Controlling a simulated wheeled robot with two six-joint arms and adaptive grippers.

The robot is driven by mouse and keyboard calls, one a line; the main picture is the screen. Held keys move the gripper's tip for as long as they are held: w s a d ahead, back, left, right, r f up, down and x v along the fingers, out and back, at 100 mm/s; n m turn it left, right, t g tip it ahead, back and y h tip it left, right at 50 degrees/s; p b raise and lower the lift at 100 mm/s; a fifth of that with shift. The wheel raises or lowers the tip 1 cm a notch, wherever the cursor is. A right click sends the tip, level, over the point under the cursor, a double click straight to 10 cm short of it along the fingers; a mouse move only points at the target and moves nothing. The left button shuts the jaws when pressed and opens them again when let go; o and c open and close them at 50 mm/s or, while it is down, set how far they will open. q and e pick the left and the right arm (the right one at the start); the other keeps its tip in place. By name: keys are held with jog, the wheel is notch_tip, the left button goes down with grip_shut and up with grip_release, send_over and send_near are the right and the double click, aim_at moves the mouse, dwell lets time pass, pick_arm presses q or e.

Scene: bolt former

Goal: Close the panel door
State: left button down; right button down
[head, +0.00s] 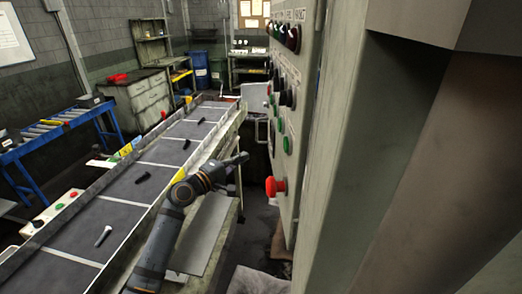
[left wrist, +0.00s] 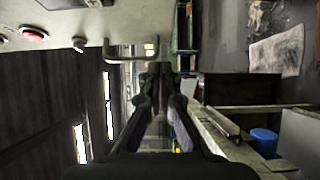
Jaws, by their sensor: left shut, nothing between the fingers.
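The panel door (head: 306,110) stands at the right of centre in the head view, seen nearly edge-on. Its face carries several buttons and a big red knob (head: 275,187). A handle (head: 260,130) sticks out near its far edge. In the left wrist view the door's face (left wrist: 60,18) is at the top left, with the handle (left wrist: 130,52) just left of and above my fingertips. My left gripper (head: 243,158) is shut and empty, apart from the knob and left of the door. My right gripper is not in view.
A conveyor (head: 120,215) with several dark bolts runs along the left. A grey-green cabinet post (head: 345,170) stands close at the right. A blue bench (head: 55,140) and a drawer cabinet (head: 145,97) stand further back. The floor (head: 255,215) between conveyor and door is partly open.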

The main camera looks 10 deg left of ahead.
pick_arm(q)
jog(key=w+d+p, duration=0.3)
jog(key=w+d, duration=0.1)
jog(key=d, duration=0.2)
jog(key=shift+w+a+f, duration=0.1)
